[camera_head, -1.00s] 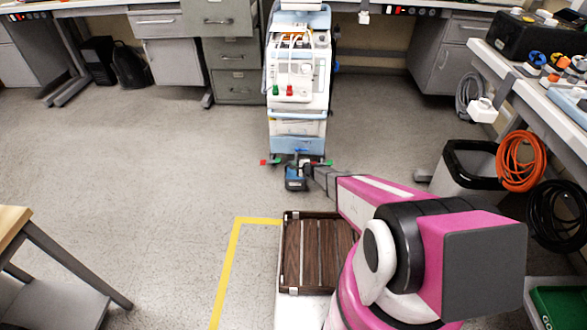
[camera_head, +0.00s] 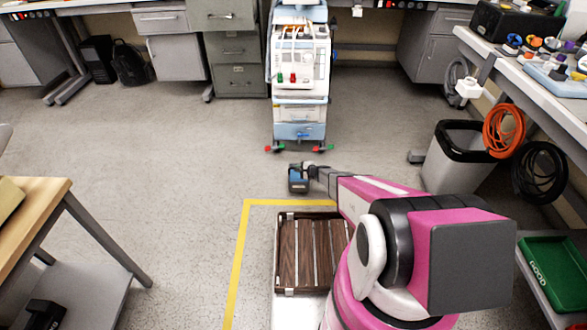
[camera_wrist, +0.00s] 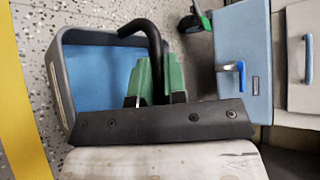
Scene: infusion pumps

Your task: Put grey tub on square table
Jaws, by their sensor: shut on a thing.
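The grey tub (camera_head: 298,185) has a blue inside and hangs in front of my arm, above the floor. It fills the upper left of the wrist view (camera_wrist: 62,95), with its opening facing the camera. My gripper (camera_wrist: 157,82) is shut on the tub at its right side, where a black curved piece shows between the green fingers. The exact contact is partly hidden. A wood-topped table (camera_head: 48,192) with grey legs stands at the left edge of the head view, well apart from the tub. It is cut off, so I cannot tell its full shape.
A brown slatted tray (camera_head: 313,255) lies before my arm. A pump cart (camera_head: 300,90) stands ahead, and a bin (camera_head: 460,155) and side bench (camera_head: 545,85) are at right. Yellow tape (camera_head: 239,255) marks the floor. Open floor (camera_head: 170,150) lies between the cart and wooden table.

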